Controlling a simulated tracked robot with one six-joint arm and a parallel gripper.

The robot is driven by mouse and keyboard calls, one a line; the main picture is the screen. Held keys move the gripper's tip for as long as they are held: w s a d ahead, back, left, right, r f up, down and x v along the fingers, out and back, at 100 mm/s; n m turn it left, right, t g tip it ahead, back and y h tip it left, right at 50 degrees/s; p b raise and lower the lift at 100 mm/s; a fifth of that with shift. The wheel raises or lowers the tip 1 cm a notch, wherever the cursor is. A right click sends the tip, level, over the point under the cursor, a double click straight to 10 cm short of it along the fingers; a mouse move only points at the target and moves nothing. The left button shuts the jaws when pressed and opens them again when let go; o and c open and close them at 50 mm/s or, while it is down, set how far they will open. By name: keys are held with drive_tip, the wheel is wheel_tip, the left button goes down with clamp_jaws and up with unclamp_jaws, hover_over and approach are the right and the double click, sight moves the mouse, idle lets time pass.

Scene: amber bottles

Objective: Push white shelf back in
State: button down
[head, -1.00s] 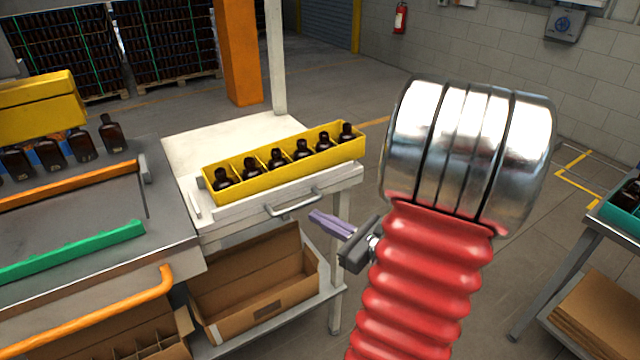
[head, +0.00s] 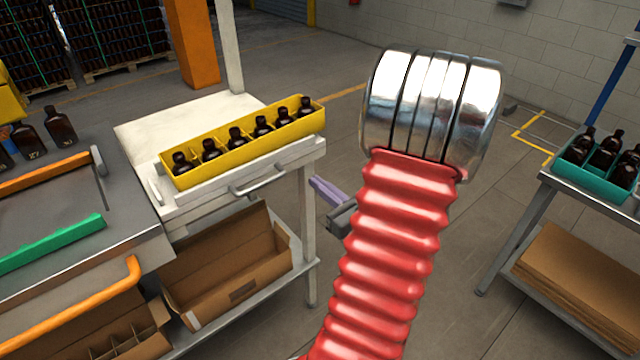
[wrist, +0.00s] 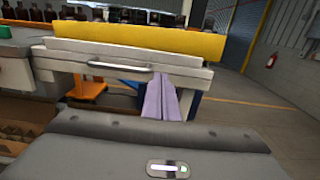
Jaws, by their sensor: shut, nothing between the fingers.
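The white shelf (head: 222,196) is a drawer-like tray with a metal bar handle (head: 258,179) on its front. It carries a yellow crate (head: 290,129) of amber bottles. In the wrist view the shelf front (wrist: 190,72) and its handle (wrist: 120,67) face me, below the yellow crate (wrist: 140,40). My gripper (head: 322,188) has purple fingers and is to the right of the handle, apart from it in the head view. In the wrist view my gripper (wrist: 160,98) is shut and empty, its fingers overlapping the lower edge of the shelf front. Whether they touch it I cannot tell.
A cardboard box (head: 228,262) sits on the lower shelf under the white one. A grey worktable with green (head: 55,245) and orange rails is at left. A cart with a teal crate (head: 590,184) stands at right.

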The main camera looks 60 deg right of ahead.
sight(283, 156)
drive_tip(key=x, duration=1.2)
drive_tip(key=shift+w, duration=0.15)
drive_tip(key=x, duration=0.2)
drive_tip(key=shift+w+d, duration=0.1)
drive_tip(key=shift+w, duration=0.2)
drive_tip(key=shift+w+d, duration=0.15)
drive_tip(key=shift+w, duration=0.15)
drive_tip(key=shift+s, duration=0.2)
drive_tip(key=v, duration=1.4)
drive_tip(key=shift+f, duration=0.1)
